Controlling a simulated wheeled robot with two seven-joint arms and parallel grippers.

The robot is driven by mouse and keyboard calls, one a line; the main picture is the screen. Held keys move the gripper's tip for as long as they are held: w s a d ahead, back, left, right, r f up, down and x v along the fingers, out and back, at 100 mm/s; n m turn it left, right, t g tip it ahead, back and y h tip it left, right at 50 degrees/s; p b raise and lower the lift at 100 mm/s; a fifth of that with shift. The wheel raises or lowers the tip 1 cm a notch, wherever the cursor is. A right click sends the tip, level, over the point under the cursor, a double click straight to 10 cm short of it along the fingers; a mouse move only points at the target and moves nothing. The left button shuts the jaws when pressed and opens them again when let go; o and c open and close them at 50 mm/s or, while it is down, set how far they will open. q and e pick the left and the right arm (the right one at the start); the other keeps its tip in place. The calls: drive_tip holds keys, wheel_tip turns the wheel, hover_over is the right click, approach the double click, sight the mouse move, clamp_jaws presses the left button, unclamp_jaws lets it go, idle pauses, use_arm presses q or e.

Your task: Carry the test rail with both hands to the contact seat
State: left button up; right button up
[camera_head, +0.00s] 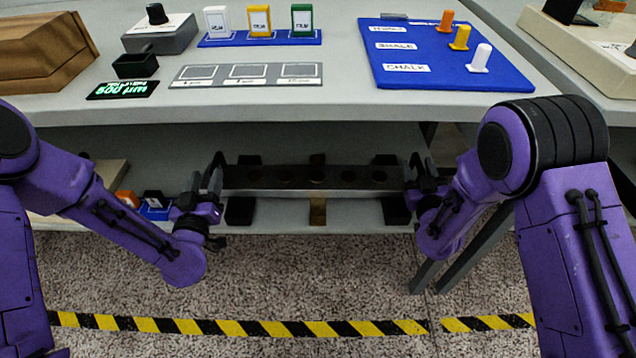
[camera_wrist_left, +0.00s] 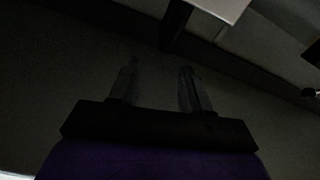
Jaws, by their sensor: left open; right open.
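The test rail (camera_head: 300,178) is a long grey bar with a row of dark round spots. It lies level on black blocks (camera_head: 239,209) on the lower shelf under the table. My left gripper (camera_head: 216,178) is open at the rail's left end. In the left wrist view its two fingers (camera_wrist_left: 157,82) stand apart with nothing between them; a pale bar end (camera_wrist_left: 222,8), likely the rail's, lies beyond the fingertips. My right gripper (camera_head: 413,176) is open at the rail's right end; contact there cannot be told. I cannot identify the contact seat.
A brown block (camera_head: 317,211) stands under the rail's middle. The tabletop (camera_head: 340,98) above overhangs the shelf. It bears a blue board (camera_head: 450,75) with pegs, coloured tags and a grey scale box (camera_head: 160,36). Small orange and blue items (camera_head: 155,209) sit left on the shelf.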

drive_tip(key=s, duration=1)
drive_tip(key=shift+s, duration=0.35)
